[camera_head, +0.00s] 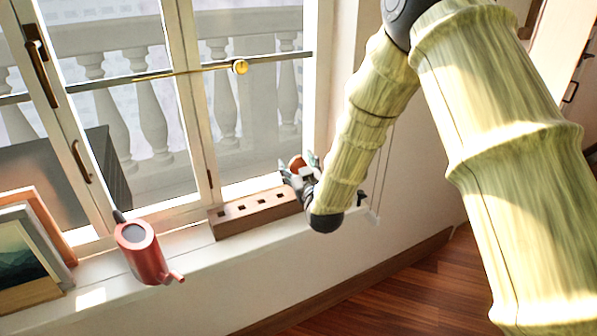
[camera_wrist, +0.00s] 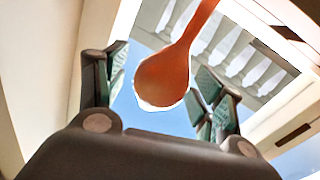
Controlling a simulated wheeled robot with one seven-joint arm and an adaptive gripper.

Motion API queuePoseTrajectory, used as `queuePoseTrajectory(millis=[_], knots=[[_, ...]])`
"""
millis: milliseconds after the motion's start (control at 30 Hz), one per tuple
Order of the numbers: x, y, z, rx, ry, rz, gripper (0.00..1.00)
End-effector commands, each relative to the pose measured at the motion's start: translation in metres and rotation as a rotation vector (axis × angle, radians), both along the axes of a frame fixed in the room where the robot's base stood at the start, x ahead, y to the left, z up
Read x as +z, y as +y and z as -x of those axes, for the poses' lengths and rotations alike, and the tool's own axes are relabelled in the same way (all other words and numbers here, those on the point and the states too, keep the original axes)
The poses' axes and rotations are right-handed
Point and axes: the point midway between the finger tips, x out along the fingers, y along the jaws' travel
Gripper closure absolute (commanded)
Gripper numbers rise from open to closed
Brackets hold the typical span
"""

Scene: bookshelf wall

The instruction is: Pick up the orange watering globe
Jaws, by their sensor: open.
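The orange watering globe (camera_wrist: 163,79) shows in the wrist view as a round orange bulb with a long stem running up to the right. Its bulb lies between the two fingers of my gripper (camera_wrist: 166,88), with a visible gap on the left and a narrower one on the right. My gripper is open. In the head view, my gripper (camera_head: 300,174) is at the right end of the windowsill. A small orange part of the globe (camera_head: 296,162) shows there between the fingers; the rest is hidden by my gripper.
A brown wooden block with several square holes (camera_head: 255,210) sits on the sill, just left of my gripper. A red watering can (camera_head: 143,255) stands farther left, near leaning picture frames (camera_head: 30,250). The window (camera_head: 250,100) is behind. Wooden floor (camera_head: 400,290) lies below.

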Motion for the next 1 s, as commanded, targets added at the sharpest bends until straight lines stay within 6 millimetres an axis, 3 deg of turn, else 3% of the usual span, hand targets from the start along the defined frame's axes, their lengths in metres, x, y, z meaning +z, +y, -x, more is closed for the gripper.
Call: queuePoseTrajectory(millis=[167, 433, 767, 1000], knots=[[0.000, 0.000, 0.000, 0.000, 0.000, 0.000, 0.34], [0.000, 0.000, 0.000, 0.000, -0.001, 0.000, 0.82], [0.002, 0.000, 0.000, -0.001, -0.001, 0.000, 0.82], [0.031, 0.000, 0.000, 0.000, -0.005, -0.001, 0.82]])
